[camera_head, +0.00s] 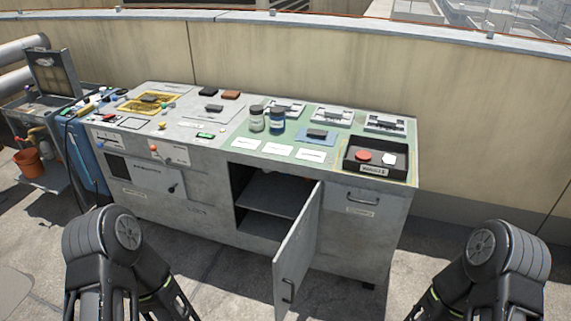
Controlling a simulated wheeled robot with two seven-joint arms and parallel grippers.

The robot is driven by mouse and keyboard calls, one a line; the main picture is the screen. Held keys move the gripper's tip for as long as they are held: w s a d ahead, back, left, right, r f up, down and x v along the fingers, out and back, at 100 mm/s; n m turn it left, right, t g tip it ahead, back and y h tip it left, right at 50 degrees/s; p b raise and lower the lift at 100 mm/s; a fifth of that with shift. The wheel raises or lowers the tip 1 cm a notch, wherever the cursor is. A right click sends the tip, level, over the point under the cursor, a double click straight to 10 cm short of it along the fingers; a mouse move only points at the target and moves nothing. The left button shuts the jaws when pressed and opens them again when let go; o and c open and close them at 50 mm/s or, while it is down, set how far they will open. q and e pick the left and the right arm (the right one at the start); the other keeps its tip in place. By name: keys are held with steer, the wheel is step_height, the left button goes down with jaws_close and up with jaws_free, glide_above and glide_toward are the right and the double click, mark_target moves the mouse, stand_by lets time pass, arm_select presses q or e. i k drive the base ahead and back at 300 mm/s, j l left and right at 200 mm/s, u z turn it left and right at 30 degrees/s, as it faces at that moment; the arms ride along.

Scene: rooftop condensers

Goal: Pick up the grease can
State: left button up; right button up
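No item is clearly readable as the grease can. Two small dark-lidded containers stand upright side by side on the green part of the bench top: a grey one (257,119) and a blue one (277,121). Their labels are too small to read. Only upper parts of my two arms show at the bottom left and bottom right. Both grippers are out of view, so I cannot see whether they hold anything.
The grey metal bench (205,215) has an open cabinet door (298,250) swung out towards me, with a shelf (272,195) inside. A black tray (348,165) holds a red round item and a white item. An orange bucket (28,161) stands left. A wall runs behind.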

mark_target(277, 114)
steer(key=j+z, duration=0.1)
steer(key=z, duration=0.4)
steer(key=i+j+z, duration=0.1)
steer(key=z, duration=0.4)
steer(key=j+z, duration=0.2)
steer(key=z, duration=0.25)
steer(key=j+z, duration=0.2)
steer(key=j, duration=0.25)
steer(key=j+z, duration=0.15)
steer(key=j, duration=0.25)
steer(key=k+j+z, duration=0.2)
steer(key=j, duration=0.2)
steer(key=j+z, duration=0.2)
steer(key=j, duration=0.25)
steer(key=k+j+z, duration=0.2)
steer(key=j, duration=0.15)
steer(key=k+j+z, duration=0.15)
steer(key=j, duration=0.25)
steer(key=k+j, duration=0.15)
steer(key=j, duration=0.25)
steer(key=k+j, duration=0.2)
steer(key=j, duration=0.2)
steer(key=k+j, duration=0.15)
steer(key=j, duration=0.25)
